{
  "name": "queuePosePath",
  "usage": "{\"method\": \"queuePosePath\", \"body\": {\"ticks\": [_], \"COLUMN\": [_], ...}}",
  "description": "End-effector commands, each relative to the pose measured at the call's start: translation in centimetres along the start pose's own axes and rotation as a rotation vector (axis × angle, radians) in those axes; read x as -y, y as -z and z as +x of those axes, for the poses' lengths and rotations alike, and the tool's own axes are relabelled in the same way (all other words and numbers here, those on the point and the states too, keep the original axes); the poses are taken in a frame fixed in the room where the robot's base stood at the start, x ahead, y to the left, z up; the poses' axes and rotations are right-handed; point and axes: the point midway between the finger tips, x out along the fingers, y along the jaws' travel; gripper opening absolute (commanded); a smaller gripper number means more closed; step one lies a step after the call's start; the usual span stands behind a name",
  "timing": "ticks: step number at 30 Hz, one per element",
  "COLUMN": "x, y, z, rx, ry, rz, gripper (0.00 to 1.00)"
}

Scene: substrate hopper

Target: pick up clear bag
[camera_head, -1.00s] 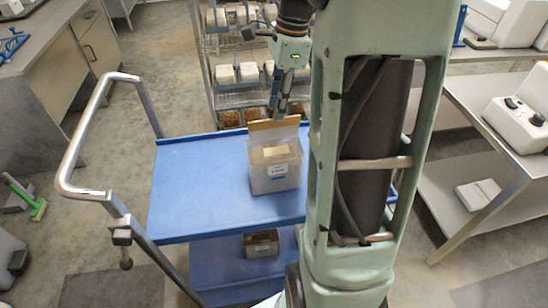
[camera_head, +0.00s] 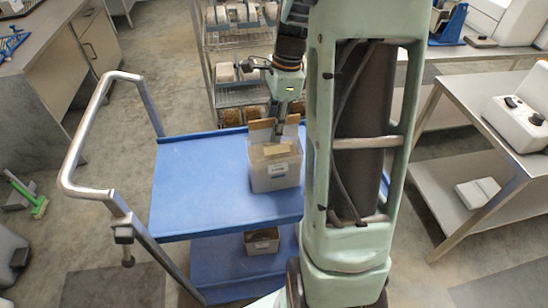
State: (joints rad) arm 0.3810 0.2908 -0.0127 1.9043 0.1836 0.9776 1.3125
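A clear bag (camera_head: 276,173) with tan contents and a white label stands upright on the blue top shelf of a cart (camera_head: 195,190). A tan flap or fold rises at its back. My gripper (camera_head: 279,133) points down at the back upper edge of the bag, by the tan flap. The fingers look close together and overlap the flap in this view. I cannot tell whether they touch or grip it. My own column hides the right end of the cart.
A second similar bag or box (camera_head: 262,241) sits on the cart's lower shelf. The cart's metal handle (camera_head: 70,180) is at left. A wire rack (camera_head: 235,75) with several bags stands behind. A metal table (camera_head: 480,130) is at right. The cart top's left half is clear.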

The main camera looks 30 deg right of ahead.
Motion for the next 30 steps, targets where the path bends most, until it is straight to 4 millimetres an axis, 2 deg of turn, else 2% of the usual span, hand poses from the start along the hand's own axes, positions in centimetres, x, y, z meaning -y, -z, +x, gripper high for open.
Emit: {"method": "queuePosePath", "body": {"ticks": [19,20,27,30], "x": [0.01,0.01,0.01,0.01], "y": [0.06,0.06,0.07,0.07], "z": [0.46,0.46,0.46,0.45], "rx": [0.0,0.0,0.0,0.0], "ry": [0.0,0.0,0.0,0.0], "rz": [0.0,0.0,0.0,0.0], "gripper": [0.3,0.29,0.03,0.0]}}
